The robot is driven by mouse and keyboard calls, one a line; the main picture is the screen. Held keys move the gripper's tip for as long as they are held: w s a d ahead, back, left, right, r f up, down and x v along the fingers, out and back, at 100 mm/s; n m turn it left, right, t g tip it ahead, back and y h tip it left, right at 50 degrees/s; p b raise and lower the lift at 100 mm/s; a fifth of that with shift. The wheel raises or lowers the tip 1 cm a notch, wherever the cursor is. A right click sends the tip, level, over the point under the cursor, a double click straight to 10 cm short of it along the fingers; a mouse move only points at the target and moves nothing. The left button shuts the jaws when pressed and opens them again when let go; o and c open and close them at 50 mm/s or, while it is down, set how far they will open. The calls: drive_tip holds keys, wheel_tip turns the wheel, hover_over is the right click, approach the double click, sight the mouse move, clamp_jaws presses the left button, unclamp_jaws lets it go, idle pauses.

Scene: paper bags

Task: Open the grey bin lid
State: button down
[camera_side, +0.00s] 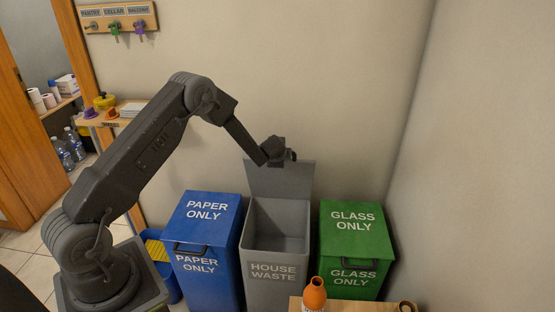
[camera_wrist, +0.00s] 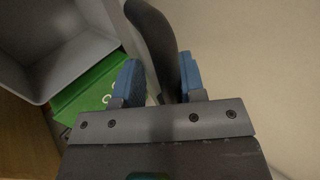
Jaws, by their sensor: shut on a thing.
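The grey house waste bin (camera_side: 248,268) stands between a blue and a green bin, and its interior is exposed. Its grey lid (camera_side: 281,182) is swung up, standing roughly upright at the bin's back edge. My gripper (camera_side: 284,153) is at the top of the raised lid. In the wrist view, my gripper's blue fingertips (camera_wrist: 160,80) are either side of the dark curved lid handle (camera_wrist: 153,28), shut on it. The open grey bin also shows at the upper left of the wrist view (camera_wrist: 72,70). The side view hides the handle behind my gripper.
The blue paper bin (camera_side: 208,232) and green glass bin (camera_side: 352,240) are closed. A wooden surface in front holds an orange bottle (camera_side: 314,295). The wall (camera_side: 330,70) is close behind the raised lid. A key rack (camera_side: 118,18) hangs upper left.

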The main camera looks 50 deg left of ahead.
drive_tip(key=shift+s+f, duration=0.1)
drive_tip(key=shift+f, duration=0.15)
drive_tip(key=c, duration=1.1)
unclamp_jaws()
drive_tip(key=shift+r, duration=0.15)
drive_tip(key=shift+s+d+r, duration=0.1)
drive_tip(key=shift+d+r, duration=0.1)
drive_tip(key=v, duration=1.3)
